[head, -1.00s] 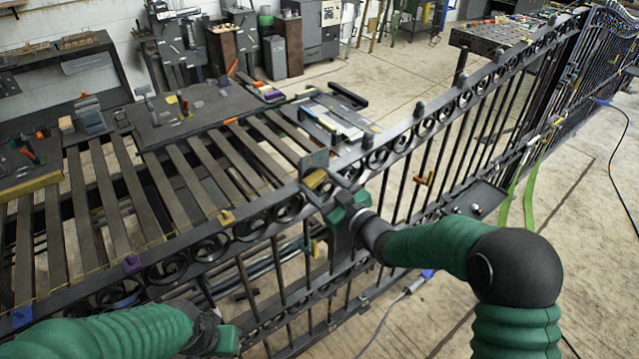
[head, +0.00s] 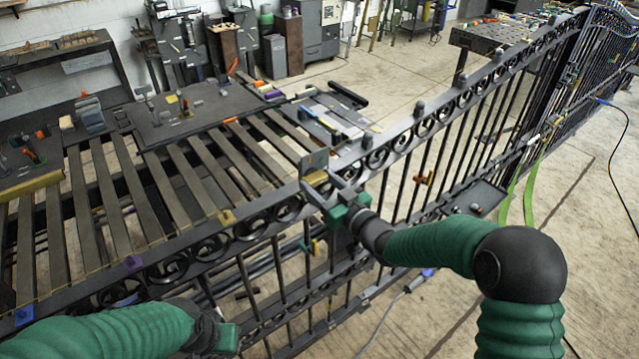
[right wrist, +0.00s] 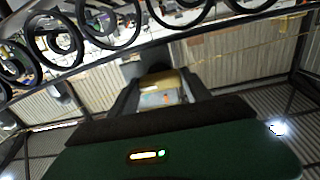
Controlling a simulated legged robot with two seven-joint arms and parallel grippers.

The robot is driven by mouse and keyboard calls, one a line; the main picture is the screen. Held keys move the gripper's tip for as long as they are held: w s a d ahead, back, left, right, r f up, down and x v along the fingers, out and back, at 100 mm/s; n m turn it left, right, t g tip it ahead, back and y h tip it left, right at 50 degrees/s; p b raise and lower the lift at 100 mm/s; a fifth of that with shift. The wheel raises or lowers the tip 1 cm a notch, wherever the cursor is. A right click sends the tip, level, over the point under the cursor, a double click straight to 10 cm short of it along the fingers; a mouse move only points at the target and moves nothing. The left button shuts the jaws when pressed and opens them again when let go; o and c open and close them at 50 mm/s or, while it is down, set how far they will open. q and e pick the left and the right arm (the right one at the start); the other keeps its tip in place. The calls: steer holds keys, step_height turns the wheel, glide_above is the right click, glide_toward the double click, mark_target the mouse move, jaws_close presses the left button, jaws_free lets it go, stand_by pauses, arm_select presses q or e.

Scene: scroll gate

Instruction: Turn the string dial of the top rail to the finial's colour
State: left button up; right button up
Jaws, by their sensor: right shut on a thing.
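The gate's dark top rail (head: 400,128) runs diagonally through the head view, with rings and scrolls below it. A small block with a yellow face (head: 316,177) sits on it beside a grey plate (head: 314,159); I take it for the string dial. My right gripper (head: 330,193) is shut on this block. In the right wrist view, the two dark fingers flank the block's yellow top (right wrist: 162,80) and a pale, blurred face. I cannot tell which part is the finial or its colour. My left gripper (head: 222,338) is low at the left, apart from the block, its fingers unclear.
Yellow (head: 226,217), purple (head: 132,263) and blue (head: 23,315) pieces sit along the rail to the left. A slatted bench (head: 110,200) and tool table (head: 195,108) stand behind the gate. An orange latch-like piece (head: 424,179) is on the bars. Floor at right is mostly open.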

steer(key=o, duration=1)
steer(key=shift+f, duration=0.3)
steer(key=o, duration=0.4)
steer(key=shift+r, duration=0.15)
steer(key=shift+c, duration=0.2)
steer(key=shift+d, duration=0.1)
steer(key=shift+s, duration=0.1)
steer(key=b+v, duration=0.2)
steer(key=v, duration=1.4)
steer(key=shift+s+d, duration=0.25)
steer(key=shift+s, duration=0.05)
